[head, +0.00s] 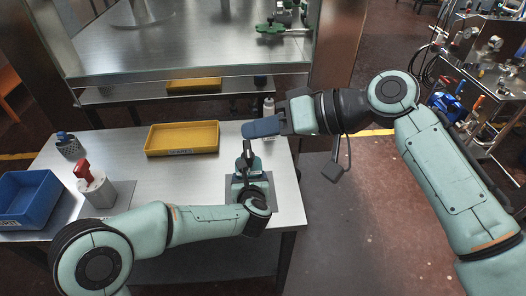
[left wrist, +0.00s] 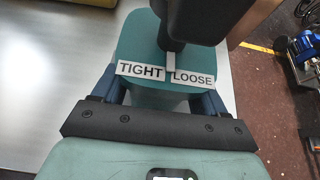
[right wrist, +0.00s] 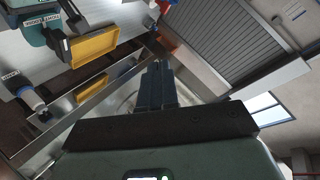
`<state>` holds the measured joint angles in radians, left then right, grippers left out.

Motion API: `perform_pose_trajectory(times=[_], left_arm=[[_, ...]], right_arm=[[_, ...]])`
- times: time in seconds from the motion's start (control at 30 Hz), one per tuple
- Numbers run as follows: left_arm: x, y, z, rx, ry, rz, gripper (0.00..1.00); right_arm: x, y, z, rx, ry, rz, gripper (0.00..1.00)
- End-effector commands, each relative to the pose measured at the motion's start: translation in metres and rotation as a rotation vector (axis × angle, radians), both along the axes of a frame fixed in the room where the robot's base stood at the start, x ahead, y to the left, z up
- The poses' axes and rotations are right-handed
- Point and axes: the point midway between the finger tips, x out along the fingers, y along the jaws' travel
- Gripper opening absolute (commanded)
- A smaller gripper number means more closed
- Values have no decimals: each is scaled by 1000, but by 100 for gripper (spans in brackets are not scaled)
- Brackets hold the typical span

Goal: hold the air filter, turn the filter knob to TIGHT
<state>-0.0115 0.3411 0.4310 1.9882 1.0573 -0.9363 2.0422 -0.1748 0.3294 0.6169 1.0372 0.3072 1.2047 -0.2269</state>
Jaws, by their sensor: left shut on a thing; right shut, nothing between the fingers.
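The air filter (head: 252,170) stands upright near the table's right end, with a teal body and a dark knob (left wrist: 172,42) on top. In the left wrist view its body (left wrist: 135,45) bears the labels TIGHT (left wrist: 141,70) and LOOSE (left wrist: 193,78). A white strip below the knob meets the label row between the two words, at LOOSE's left edge. My left gripper (head: 249,186) is shut around the filter body.
A yellow tray (head: 182,151) lies behind and left of the filter. A blue bin (head: 25,215) and a grey canister with a red handle (head: 98,186) stand at the left. A white bottle (head: 268,106) stands behind my right gripper. The table's middle is clear.

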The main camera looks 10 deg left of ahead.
Motion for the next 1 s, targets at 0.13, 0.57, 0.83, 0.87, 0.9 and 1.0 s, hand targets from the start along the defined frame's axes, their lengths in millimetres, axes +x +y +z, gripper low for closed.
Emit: perform_pose_trajectory(times=[0.13,0.57,0.83,0.87,0.9,1.0], left_arm=[[0,0,0,-1,0,0,32],[0,0,0,-1,0,0,32],[0,0,0,-1,0,0,32],[0,0,0,-1,0,0,32],[0,0,0,-1,0,0,32],[0,0,0,-1,0,0,32]], right_arm=[[5,-5,41,156,58,-30,0],[92,-55,-66,-269,102,-228,0],[110,-76,-100,-463,112,-313,0],[111,-76,-102,-467,113,-315,0],[111,-74,-105,-470,113,-316,0],[114,-67,-116,-471,114,-315,0]])
